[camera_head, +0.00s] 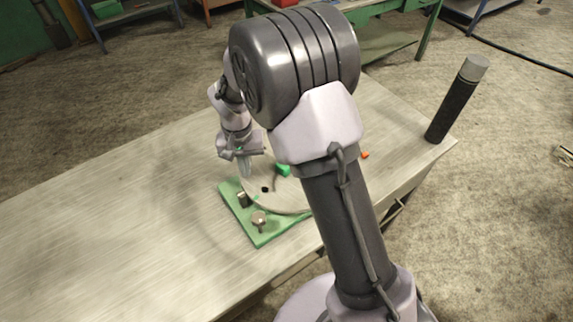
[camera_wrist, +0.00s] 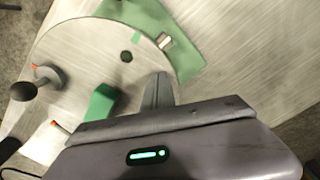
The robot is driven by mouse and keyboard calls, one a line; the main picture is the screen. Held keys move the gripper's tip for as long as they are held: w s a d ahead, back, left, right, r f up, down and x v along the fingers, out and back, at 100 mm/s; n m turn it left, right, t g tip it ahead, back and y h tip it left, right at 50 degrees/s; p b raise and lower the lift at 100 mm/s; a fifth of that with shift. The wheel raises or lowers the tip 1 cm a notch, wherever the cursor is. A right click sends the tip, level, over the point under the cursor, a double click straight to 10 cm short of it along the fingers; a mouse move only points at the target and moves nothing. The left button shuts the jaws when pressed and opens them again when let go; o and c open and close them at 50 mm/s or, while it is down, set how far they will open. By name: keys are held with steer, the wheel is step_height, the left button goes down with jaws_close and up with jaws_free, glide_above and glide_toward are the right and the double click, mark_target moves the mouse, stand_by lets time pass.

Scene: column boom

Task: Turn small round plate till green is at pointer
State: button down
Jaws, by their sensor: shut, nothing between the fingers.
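The round plate (camera_head: 283,196) is pale and lies on a green base (camera_head: 262,235). In the wrist view the plate (camera_wrist: 85,65) carries a raised green block (camera_wrist: 102,103), a black spot (camera_wrist: 126,56) and a small green mark (camera_wrist: 135,39) near its rim. A small metal piece, likely the pointer (camera_wrist: 164,41), stands on the base just outside the rim, slightly right of the green mark. My gripper (camera_head: 244,170) is shut and empty, its fingers (camera_wrist: 158,90) over the plate's edge area beside the green block. My arm hides the plate's right side in the head view.
A round-topped metal post (camera_head: 259,220) stands on the base's near corner. A dark ball-ended knob (camera_wrist: 22,91) shows at the left in the wrist view. A tall black cylinder (camera_head: 452,105) stands at the table's right end. The left of the table (camera_head: 100,220) is clear.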

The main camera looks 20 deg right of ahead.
steer(key=shift+w, duration=0.8)
steer(key=shift+w+d+p, duration=0.1)
steer(key=shift+w+p, duration=0.45)
steer(key=shift+w, duration=0.3)
steer(key=shift+s, duration=0.5)
steer(key=shift+r, duration=0.1)
step_height(320, 180, up, 9)
steer(key=p, duration=0.6)
